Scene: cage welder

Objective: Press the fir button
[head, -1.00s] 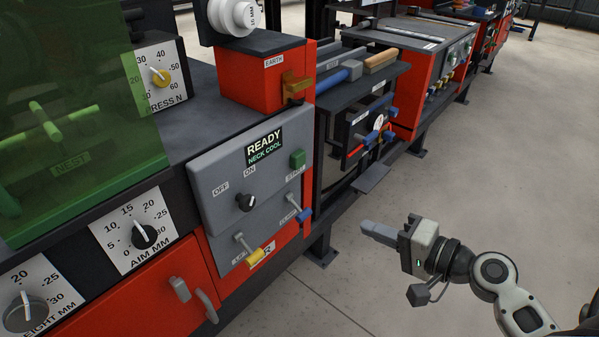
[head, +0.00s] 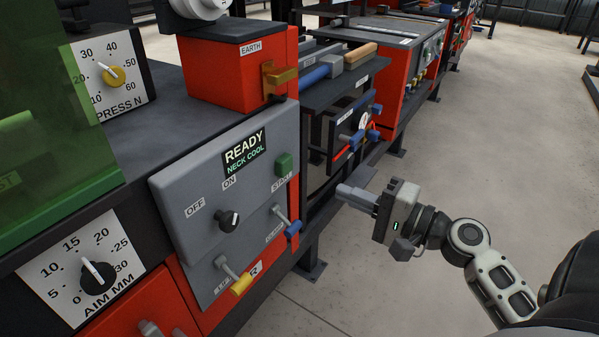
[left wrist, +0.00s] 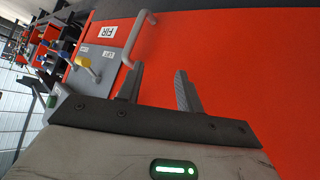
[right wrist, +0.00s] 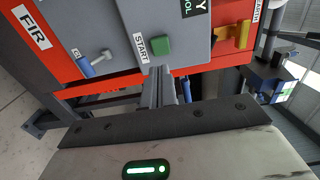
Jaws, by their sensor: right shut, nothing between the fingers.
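The fir machine's grey control panel (head: 190,217) carries a green START button (head: 284,164) at its upper right, below the READY display (head: 245,152). The button also shows in the right wrist view (right wrist: 160,46), just beyond my fingertips. A FIR label (right wrist: 32,30) is on the red body there. My right gripper (head: 345,192) is shut and empty, to the right of the panel and apart from the button. My left gripper (left wrist: 159,72) is open and empty in front of a red cabinet face; it is outside the head view.
The panel also has a black OFF/ON knob (head: 229,221), a blue-tipped lever (head: 293,228) and a yellow-tipped lever (head: 240,284). A brass clamp (head: 279,76) juts from the red EARTH box (head: 225,72). A cabinet handle (left wrist: 138,37) is near my left fingers.

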